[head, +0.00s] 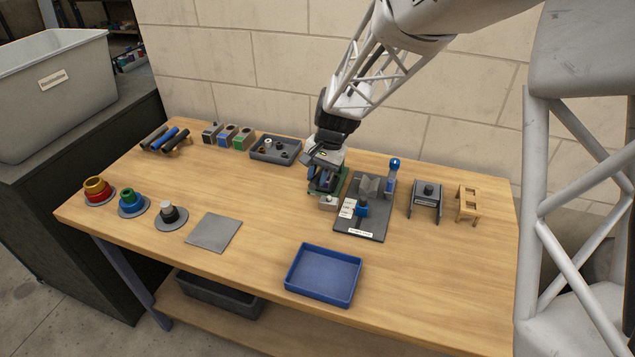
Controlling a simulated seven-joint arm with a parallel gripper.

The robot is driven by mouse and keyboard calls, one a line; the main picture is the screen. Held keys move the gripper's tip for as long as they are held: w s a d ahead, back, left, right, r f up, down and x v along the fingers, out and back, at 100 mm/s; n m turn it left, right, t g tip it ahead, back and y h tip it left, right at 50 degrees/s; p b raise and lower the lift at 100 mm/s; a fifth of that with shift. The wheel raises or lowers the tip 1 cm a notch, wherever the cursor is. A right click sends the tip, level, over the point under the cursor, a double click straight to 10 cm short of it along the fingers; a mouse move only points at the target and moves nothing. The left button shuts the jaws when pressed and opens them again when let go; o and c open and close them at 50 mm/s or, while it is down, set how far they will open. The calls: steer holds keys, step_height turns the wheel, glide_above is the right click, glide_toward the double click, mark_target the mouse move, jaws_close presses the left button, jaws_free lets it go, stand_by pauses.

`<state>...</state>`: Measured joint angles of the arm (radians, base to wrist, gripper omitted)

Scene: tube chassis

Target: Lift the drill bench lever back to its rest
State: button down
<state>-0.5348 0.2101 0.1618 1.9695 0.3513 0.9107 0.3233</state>
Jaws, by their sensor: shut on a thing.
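The drill bench (342,184) has a green base and stands at the back middle of the wooden table. Its upper part is mostly hidden behind my gripper. My gripper (323,186) points down over the drill bench and is shut on its lever. The lever itself is hidden by the gripper, so its angle cannot be told. A small light block with a pale knob (328,202) sits at the front of the drill bench, just below my gripper.
A dark plate with a blue-handled clamp (372,229) stands close on the right. A grey tray of small parts (276,149) is to the left. A blue tray (323,274) lies in front. The table between the grey mat (213,232) and the drill bench is clear.

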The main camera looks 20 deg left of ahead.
steer(key=w+r+g, duration=0.1)
steer(key=r, duration=0.1)
steer(key=w+r+g, duration=0.1)
steer(key=r+g, duration=0.1)
steer(key=w+r+g, duration=0.2)
steer(key=shift+r+m, duration=0.2)
steer(key=shift+m, duration=0.1)
steer(key=w+r+g, duration=0.4)
steer(key=w+g, duration=0.2)
steer(key=w, duration=0.1)
steer(key=shift+r+m+y, duration=0.3)
steer(key=shift+m, duration=0.1)
steer(key=shift+w, duration=0.1)
steer(key=c, duration=1)
jaws_free()
steer(key=shift+o, duration=0.2)
